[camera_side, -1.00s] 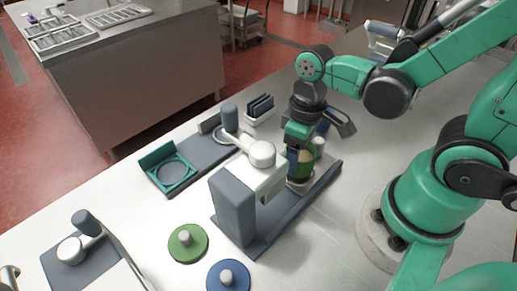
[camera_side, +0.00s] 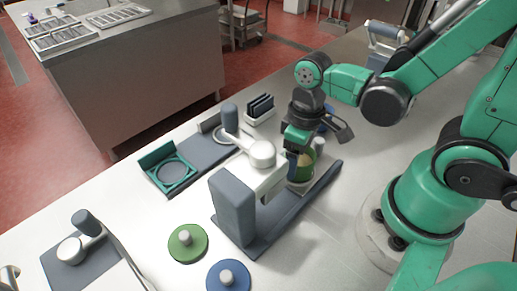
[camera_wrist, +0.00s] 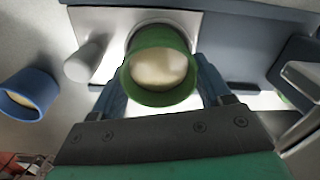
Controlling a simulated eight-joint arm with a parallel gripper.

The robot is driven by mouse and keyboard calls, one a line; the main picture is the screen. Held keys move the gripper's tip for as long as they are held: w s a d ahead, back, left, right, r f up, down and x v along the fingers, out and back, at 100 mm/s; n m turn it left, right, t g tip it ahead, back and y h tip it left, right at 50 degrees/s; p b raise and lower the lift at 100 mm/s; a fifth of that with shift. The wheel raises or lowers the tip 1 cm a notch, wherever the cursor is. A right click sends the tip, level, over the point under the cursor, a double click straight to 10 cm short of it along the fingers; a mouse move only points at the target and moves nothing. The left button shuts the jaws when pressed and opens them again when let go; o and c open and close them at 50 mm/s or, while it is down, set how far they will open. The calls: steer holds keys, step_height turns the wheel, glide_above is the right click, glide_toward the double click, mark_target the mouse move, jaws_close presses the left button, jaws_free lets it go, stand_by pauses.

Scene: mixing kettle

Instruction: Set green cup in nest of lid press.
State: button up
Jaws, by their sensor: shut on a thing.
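The green cup (camera_side: 304,168), with pale contents, is held by my gripper (camera_side: 295,160) at the lid press (camera_side: 234,205). In the wrist view the cup (camera_wrist: 163,92) stands between my two blue fingers (camera_wrist: 163,88), which are shut on it. The round nest (camera_wrist: 150,24) on the press's pale plate shows just behind the cup's rim, mostly covered by it. In the side view the cup is low over the plate, beside the white press head; I cannot tell whether its bottom touches the nest.
A green lid (camera_side: 187,243) and a blue lid (camera_side: 228,276) lie in front of the press. A teal square fixture (camera_side: 171,170) stands behind left.

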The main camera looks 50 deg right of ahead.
stand_by(0.3)
steer(key=o, duration=1.3)
steer(key=shift+c, duration=0.2)
step_height(320, 180, up, 7)
